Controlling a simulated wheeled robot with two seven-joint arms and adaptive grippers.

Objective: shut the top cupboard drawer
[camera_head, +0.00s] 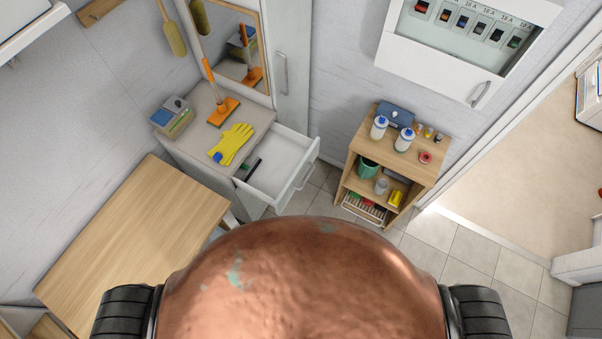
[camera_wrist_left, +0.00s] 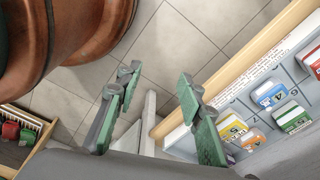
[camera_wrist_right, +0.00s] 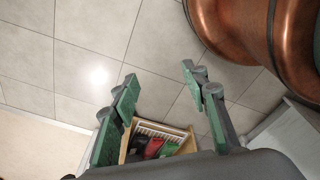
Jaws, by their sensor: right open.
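The white cupboard (camera_head: 190,150) stands at the back left in the head view. Its top drawer (camera_head: 278,172) is pulled far out toward the right. A black object (camera_head: 253,169) lies at its inner end. The drawer's front panel (camera_head: 301,180) carries a bar handle (camera_head: 308,174). Neither gripper shows in the head view. In the left wrist view my left gripper (camera_wrist_left: 160,85) is open and empty. In the right wrist view my right gripper (camera_wrist_right: 160,75) is open and empty over the floor; a pale panel (camera_wrist_right: 290,140) is at the right, and I cannot tell which part it is.
A wooden table (camera_head: 130,235) is at the left. A wooden shelf unit (camera_head: 431,167) with bottles stands right of the drawer, with bare tiled floor (camera_head: 428,253) in front.

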